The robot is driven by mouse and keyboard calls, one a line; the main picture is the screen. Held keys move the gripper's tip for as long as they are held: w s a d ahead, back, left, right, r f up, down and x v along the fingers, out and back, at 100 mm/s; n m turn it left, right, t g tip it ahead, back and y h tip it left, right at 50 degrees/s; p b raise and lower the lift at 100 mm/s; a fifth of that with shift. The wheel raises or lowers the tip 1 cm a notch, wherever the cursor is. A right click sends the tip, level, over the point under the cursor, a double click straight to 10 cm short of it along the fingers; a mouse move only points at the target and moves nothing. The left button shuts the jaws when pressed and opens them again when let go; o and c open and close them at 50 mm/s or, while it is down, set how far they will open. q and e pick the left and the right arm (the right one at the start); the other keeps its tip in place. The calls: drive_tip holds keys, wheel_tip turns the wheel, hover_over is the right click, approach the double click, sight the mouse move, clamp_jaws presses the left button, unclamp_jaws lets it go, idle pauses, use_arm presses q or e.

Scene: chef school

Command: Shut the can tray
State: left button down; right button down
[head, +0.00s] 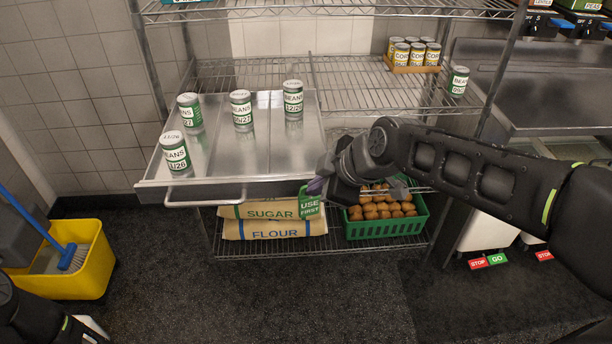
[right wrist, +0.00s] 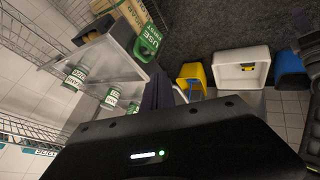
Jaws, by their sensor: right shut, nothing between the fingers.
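The can tray (head: 215,158) is a shiny metal tray pulled out toward me from the wire shelf, with a bar handle (head: 205,203) on its front. Several green-and-white bean cans stand upright on it; one bean can (head: 174,152) is near the front left corner. My right gripper (head: 318,186) is shut and empty, just off the tray's front right corner and to the right of the handle. In the right wrist view its dark fingers (right wrist: 160,94) show near the tray (right wrist: 112,66); contact is unclear.
A green "use first" tag (head: 309,204) hangs by the sugar and flour bags (head: 262,230) below. A green crate (head: 385,229) of brown round items stands beside them. A yellow mop bucket (head: 90,270) is at left. The floor in front is clear.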

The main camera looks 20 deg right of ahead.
use_arm(q)
drive_tip(key=shift+s, duration=0.2)
use_arm(e)
drive_tip(key=shift+s+a+f+n, duration=0.1)
drive_tip(key=shift+s+f+n, duration=0.05)
drive_tip(key=shift+s+n, duration=0.3)
use_arm(q)
drive_tip(key=shift+r, duration=0.1)
use_arm(e)
drive_tip(key=shift+f, duration=0.1)
drive_tip(key=p, duration=0.1)
approach(289, 193)
wheel_tip(289, 193, down, 4)
drive_tip(key=s+a, duration=0.1)
drive_tip(key=a, duration=0.2)
drive_tip(key=w, duration=0.1)
drive_tip(key=w+d+p, duration=0.1)
drive_tip(key=w, duration=0.1)
drive_tip(key=shift+d+p, duration=0.25)
drive_tip(key=shift+p, duration=0.05)
drive_tip(key=shift+w+d+f, duration=0.1)
drive_tip(key=shift+w+d, duration=0.05)
drive_tip(key=shift+w, duration=0.25)
use_arm(q)
wheel_tip(289, 193, up, 2)
drive_tip(key=shift+s+a+r, duration=0.15)
use_arm(e)
drive_tip(key=shift+w, duration=0.15)
